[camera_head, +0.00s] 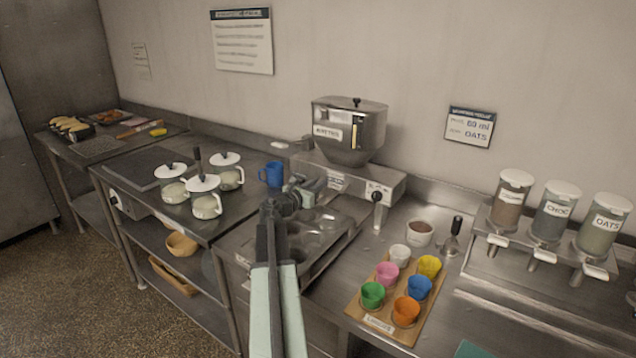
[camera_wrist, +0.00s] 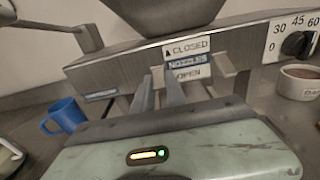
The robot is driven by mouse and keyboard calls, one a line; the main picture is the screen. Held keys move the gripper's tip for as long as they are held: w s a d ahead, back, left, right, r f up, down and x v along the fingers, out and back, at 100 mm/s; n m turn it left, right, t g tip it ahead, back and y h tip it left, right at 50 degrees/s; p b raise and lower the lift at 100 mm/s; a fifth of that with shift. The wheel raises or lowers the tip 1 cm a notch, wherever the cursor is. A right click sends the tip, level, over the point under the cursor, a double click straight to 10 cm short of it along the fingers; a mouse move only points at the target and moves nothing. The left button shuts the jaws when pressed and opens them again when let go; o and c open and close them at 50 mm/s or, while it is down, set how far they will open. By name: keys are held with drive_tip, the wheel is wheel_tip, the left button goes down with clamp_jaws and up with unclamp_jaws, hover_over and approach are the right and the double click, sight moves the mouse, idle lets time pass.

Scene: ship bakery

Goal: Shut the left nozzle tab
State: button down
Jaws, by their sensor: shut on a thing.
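The batter dispenser (camera_head: 350,130) is a metal hopper on a long housing against the wall. In the wrist view, a label (camera_wrist: 188,58) on the housing reads CLOSED above NOZZLES and OPEN below. My gripper (camera_head: 308,186) reaches to the housing's left front. Its two fingers (camera_wrist: 159,88) point at the housing just left of the label, close around the light metal left nozzle tab (camera_wrist: 158,76), mostly hidden by them. Another metal tab (camera_wrist: 224,66) shows to the right. The nozzles below are hidden in the wrist view by my gripper body.
A muffin tin (camera_head: 335,240) lies under the dispenser. A blue mug (camera_head: 271,174) stands left of my gripper and white-lidded jars (camera_head: 205,196) further left. A dial (camera_head: 377,193) is at right. Colored cups stand on a wooden board (camera_head: 377,325); topping dispensers (camera_head: 510,200) are far right.

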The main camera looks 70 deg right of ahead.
sight(321, 178)
wheel_tip(321, 178, up, 2)
drive_tip(key=y+p, duration=0.2)
drive_tip(key=p, duration=0.3)
drive_tip(key=shift+t, duration=0.3)
drive_tip(key=y+p, duration=0.1)
drive_tip(key=p, duration=0.2)
drive_tip(key=y+p, duration=0.1)
drive_tip(key=p, duration=0.2)
drive_tip(key=shift+w+r+t, duration=0.1)
drive_tip(key=shift+r+t, duration=0.2)
drive_tip(key=shift+r, duration=0.05)
drive_tip(key=y+p, duration=0.3)
drive_tip(key=p, duration=0.2)
drive_tip(key=shift+d+r+t, duration=0.1)
drive_tip(key=shift+r+t, duration=0.05)
drive_tip(key=shift+t, duration=0.25)
drive_tip(key=shift+y+p, duration=0.8)
drive_tip(key=shift+p, duration=0.3)
drive_tip(key=c, duration=1.4)
unclamp_jaws()
drive_tip(key=shift+o, duration=0.2)
